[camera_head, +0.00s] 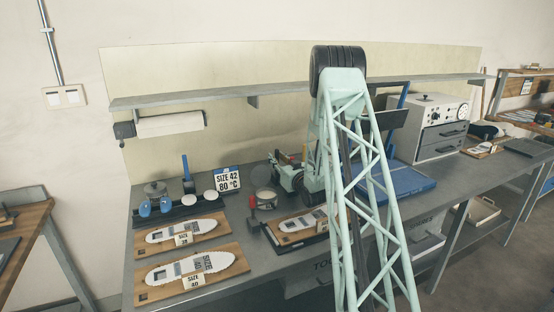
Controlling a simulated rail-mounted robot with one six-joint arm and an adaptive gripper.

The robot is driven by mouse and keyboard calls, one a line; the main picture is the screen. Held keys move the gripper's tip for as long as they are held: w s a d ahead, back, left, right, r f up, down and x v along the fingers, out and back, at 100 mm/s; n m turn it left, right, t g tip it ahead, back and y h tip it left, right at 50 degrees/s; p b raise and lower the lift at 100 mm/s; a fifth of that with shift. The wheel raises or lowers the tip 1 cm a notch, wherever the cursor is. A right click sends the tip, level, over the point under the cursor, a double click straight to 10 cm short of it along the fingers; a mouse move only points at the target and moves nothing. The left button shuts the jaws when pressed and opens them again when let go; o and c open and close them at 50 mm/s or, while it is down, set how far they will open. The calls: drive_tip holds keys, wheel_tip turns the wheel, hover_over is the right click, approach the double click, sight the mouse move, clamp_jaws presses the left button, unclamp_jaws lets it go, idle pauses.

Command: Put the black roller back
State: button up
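I cannot make out the black roller for certain. A small upright tool with a red handle and dark lower end (253,203) stands on the bench, left of my gripper. An upright tool with a blue handle (186,168) and dark base stands farther left, at the black rack (178,213).
White insoles lie on wooden boards (225,283) at the front left, with another board (285,240) below my gripper. A "SIZE 42 80 °C" sign (228,179) stands behind. A blue plate (408,182) and a grey-white machine (432,118) are right. A shelf (225,96) runs above.

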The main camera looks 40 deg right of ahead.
drive_tip(key=shift+r, duration=0.15)
drive_tip(key=p+v, duration=0.1)
drive_tip(key=v, duration=1.1)
idle(0.6)
